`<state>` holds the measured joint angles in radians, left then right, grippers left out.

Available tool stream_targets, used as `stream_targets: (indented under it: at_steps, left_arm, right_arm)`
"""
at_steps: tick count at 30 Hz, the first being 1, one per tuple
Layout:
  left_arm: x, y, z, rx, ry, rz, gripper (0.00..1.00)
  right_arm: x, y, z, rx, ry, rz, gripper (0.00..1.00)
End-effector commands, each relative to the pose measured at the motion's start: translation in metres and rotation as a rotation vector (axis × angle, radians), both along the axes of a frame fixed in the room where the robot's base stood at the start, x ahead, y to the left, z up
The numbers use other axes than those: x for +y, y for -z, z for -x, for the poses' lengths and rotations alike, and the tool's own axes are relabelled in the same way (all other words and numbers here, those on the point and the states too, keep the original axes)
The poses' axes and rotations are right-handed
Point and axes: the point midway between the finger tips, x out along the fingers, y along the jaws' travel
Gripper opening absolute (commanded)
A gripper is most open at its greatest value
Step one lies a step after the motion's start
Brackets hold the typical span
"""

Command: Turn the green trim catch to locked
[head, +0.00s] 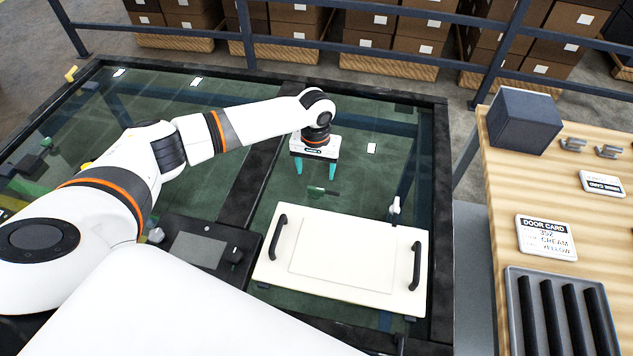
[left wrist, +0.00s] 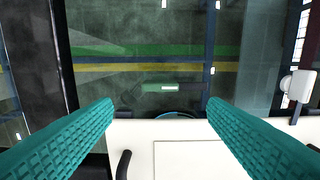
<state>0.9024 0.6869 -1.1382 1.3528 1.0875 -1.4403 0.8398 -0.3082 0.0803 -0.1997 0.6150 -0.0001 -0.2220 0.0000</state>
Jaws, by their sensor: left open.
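A small dark green piece with a pale label (head: 322,190) shows just beyond the far edge of the cream door panel (head: 347,297). It seems to be the green trim catch; I cannot tell whether it is locked. In the left wrist view the green piece (left wrist: 172,88) lies crosswise beyond the panel edge, ahead of the gap between my fingers. My left gripper (head: 315,174) points down above this area with its teal fingers spread and empty. In the left wrist view both fingers of my left gripper (left wrist: 160,104) are wide apart. My right gripper is not in view.
The panel has two black handles (head: 277,237) (head: 416,266). A white knob (head: 396,205) stands by its far right corner. A dark console (head: 207,249) sits left of the panel. A wooden table (head: 490,235) on the right holds a door card (head: 546,238) and a slotted tray (head: 518,310).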

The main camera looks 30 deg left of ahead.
Motion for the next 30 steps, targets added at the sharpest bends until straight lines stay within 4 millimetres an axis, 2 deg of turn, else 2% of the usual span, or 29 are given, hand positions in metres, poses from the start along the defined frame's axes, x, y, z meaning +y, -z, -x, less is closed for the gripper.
stream_targets:
  at_steps: [6,12,16,24,26,30]
  left_arm:
    - [-0.001,0.045,0.0,0.001,0.0,-0.001,0.67]
    - [-0.001,0.071,0.0,0.001,0.0,-0.001,0.67]
    - [0.0,0.079,0.0,-0.001,0.0,0.0,0.67]
    - [0.0,0.08,0.0,-0.001,0.001,0.0,0.67]
    - [0.0,0.08,0.0,-0.001,0.001,0.0,0.61]
    - [0.0,0.08,0.0,-0.001,0.0,0.0,0.38]
  right_arm:
    - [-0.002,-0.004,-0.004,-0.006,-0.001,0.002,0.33]
    - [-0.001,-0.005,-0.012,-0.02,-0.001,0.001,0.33]
    - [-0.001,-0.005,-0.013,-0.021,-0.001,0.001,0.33]
    - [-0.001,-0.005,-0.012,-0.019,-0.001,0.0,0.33]
    - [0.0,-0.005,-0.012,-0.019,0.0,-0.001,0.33]
    - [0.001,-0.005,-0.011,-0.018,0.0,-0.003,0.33]
